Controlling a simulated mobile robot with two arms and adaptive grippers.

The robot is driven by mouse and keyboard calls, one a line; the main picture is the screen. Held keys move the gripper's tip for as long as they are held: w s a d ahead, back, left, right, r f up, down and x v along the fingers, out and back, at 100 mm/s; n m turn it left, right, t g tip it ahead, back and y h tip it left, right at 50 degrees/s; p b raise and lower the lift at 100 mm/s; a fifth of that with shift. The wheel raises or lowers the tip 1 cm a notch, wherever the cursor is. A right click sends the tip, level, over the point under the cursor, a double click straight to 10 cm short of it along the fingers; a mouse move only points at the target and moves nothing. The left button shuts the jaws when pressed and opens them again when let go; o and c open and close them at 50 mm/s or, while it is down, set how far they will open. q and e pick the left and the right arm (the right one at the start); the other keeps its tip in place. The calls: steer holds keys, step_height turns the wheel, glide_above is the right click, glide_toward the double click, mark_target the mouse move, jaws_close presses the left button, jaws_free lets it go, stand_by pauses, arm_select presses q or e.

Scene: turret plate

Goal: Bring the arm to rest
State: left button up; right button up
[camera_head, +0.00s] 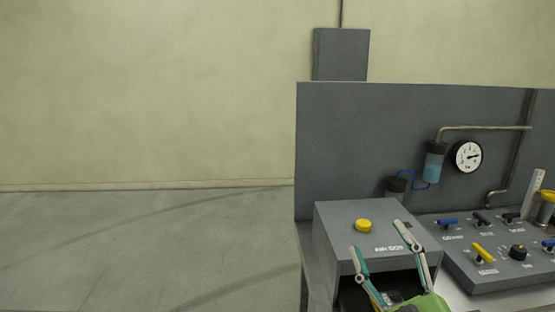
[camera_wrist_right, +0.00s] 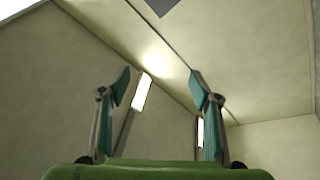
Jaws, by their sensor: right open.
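My right gripper (camera_head: 379,240) shows at the lower right of the head view, in front of the grey box with a yellow button. Its two fingers are spread and point upward. In the right wrist view, my right gripper (camera_wrist_right: 160,85) is open and empty, with only walls, ceiling and lights behind it. My left gripper is in neither view.
A grey box (camera_head: 345,220) with a yellow button (camera_head: 363,226) and a dark front opening stands on the bench. A control panel (camera_head: 490,270) with several coloured handles is to its right. A gauge (camera_head: 466,157) hangs on the grey back panel. The floor (camera_head: 140,250) at left is clear.

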steer(key=s+d+f+m+g+h, duration=0.2)
steer(key=f+m+g, duration=0.1)
steer(key=f, duration=0.5)
steer(key=s+d+f+m+g+h, duration=0.2)
steer(key=s+f+g, duration=0.1)
steer(key=f, duration=0.5)
steer(key=s+d+f+m+g+h, duration=0.2)
steer(key=f+m+g, duration=0.15)
steer(key=f, duration=0.45)
steer(key=s+a+f+g+y, duration=0.15)
steer(key=s+f+g, duration=0.25)
steer(key=s+f, duration=0.5)
steer(key=s+a+f+g+y, duration=0.1)
steer(key=s+a+f+g, duration=0.2)
steer(key=s+f+g, duration=0.5)
step_height(320, 180, down, 26)
steer(key=s+t+b, duration=0.2)
steer(key=s+b, duration=0.1)
steer(key=b, duration=0.2)
steer(key=s+d+f+b, duration=0.1)
steer(key=s+f+b, duration=0.1)
steer(key=s+f, duration=0.7)
steer(key=s+d+f+g+b, duration=0.1)
steer(key=s+d+f+b, duration=0.1)
steer(key=s+f, duration=0.6)
step_height(320, 180, down, 6)
steer(key=shift+s+d+f+h+b, duration=0.2)
steer(key=shift+s+h+b, duration=0.15)
steer(key=shift+b, duration=0.15)
